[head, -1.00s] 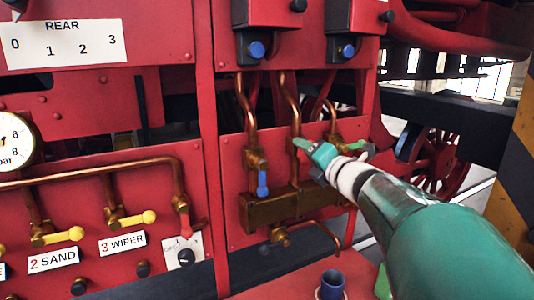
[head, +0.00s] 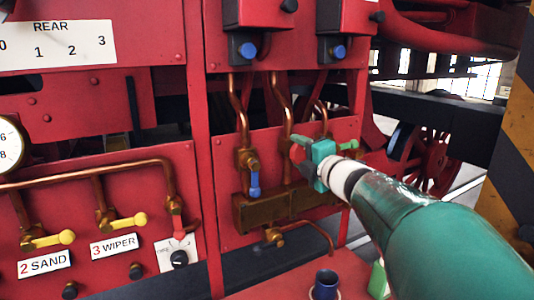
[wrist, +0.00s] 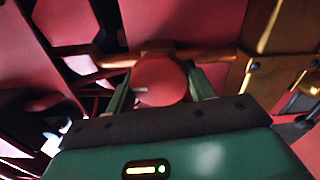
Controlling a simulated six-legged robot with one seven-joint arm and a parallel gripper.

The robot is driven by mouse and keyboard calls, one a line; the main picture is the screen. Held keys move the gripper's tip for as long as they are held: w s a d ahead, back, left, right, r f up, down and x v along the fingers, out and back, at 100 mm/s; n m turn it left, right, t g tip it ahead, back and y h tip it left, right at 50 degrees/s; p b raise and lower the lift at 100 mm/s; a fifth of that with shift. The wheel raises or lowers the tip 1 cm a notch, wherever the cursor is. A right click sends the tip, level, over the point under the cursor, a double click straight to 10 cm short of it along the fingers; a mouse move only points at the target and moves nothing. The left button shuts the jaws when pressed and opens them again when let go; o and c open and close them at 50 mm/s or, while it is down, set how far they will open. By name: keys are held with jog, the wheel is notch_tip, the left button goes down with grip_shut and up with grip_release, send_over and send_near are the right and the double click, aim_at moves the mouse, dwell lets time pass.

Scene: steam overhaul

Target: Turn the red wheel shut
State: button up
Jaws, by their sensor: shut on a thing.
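The red wheel (wrist: 160,81) shows in the wrist view as a round red disc between my two fingers, on a copper pipe. In the head view a small part of the red wheel (head: 297,153) shows just left of my gripper (head: 306,158). My gripper (wrist: 160,88) is shut on the wheel, with one finger on each side of it. The wheel's far side and its stem are mostly hidden.
A brass block (head: 290,206) with copper pipes is on the red panel just below my gripper. A dark blue cup (head: 326,284) stands below.

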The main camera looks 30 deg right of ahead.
jog(key=o, duration=1)
jog(key=shift+w, duration=0.1)
jog(key=shift+c, duration=0.2)
jog(key=s, duration=1.4)
jog(key=shift+d, duration=0.15)
